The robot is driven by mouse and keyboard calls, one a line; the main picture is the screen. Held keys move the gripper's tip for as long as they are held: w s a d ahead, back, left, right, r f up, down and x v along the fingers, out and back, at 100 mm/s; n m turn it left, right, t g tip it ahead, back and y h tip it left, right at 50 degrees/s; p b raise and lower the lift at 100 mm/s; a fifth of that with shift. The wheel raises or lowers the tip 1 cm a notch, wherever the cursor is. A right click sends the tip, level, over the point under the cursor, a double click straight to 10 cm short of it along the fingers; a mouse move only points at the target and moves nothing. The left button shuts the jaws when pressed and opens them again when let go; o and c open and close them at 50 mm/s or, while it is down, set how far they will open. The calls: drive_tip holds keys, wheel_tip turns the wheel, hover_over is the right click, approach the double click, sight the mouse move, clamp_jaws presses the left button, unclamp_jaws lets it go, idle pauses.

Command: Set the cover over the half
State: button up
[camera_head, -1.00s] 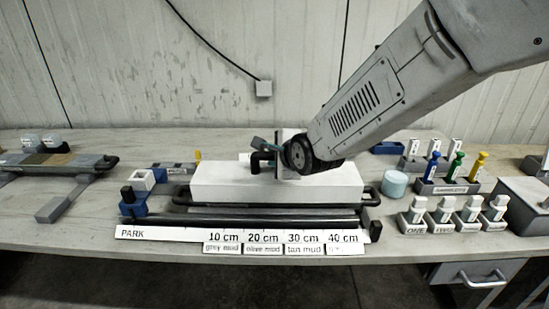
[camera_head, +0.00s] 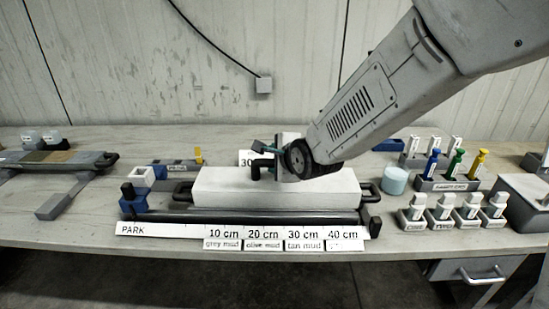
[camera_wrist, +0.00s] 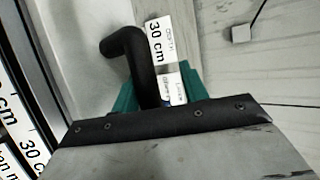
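The cover (camera_head: 315,188) is a long white box shape in the middle of the bench, with a black handle (camera_head: 256,172) on top. My gripper (camera_head: 268,149) is at the handle. In the wrist view the teal fingers (camera_wrist: 160,92) lie on either side of the black handle (camera_wrist: 130,55), shut on it. The cover sits level over the black-handled tray (camera_head: 368,190), low down. The half beneath is hidden by the cover. I cannot tell whether the cover is fully seated.
A dark tube (camera_head: 260,217) lies in front, behind the ruler strip (camera_head: 160,230) with depth labels. Blue blocks (camera_head: 134,203) stand at left. A pale round tub (camera_head: 394,180) and racks of tools (camera_head: 448,184) stand at right. Another tray (camera_head: 50,160) is far left.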

drive_tip(key=shift+r, duration=0.1)
drive_tip(key=shift+r, duration=0.25)
drive_tip(key=v, duration=1.2)
drive_tip(key=s+d+f+n+g+h, duration=0.2)
drive_tip(key=s+d+f+n+g, duration=0.3)
drive_tip(key=s+n, duration=0.4)
drive_tip(key=s+d+r+n+g+h, duration=0.1)
drive_tip(key=s+d+r+n+g, duration=0.1)
drive_tip(key=s+d, duration=0.6)
drive_tip(key=s+d+r+n+g+h, duration=0.1)
drive_tip(key=s+d+r+n+g, duration=0.1)
drive_tip(key=s+d+n, duration=0.3)
drive_tip(key=s+d+r, duration=0.1)
drive_tip(key=s+d, duration=0.2)
drive_tip(key=shift+s+r+g+h, duration=0.3)
drive_tip(key=shift+r+h, duration=0.1)
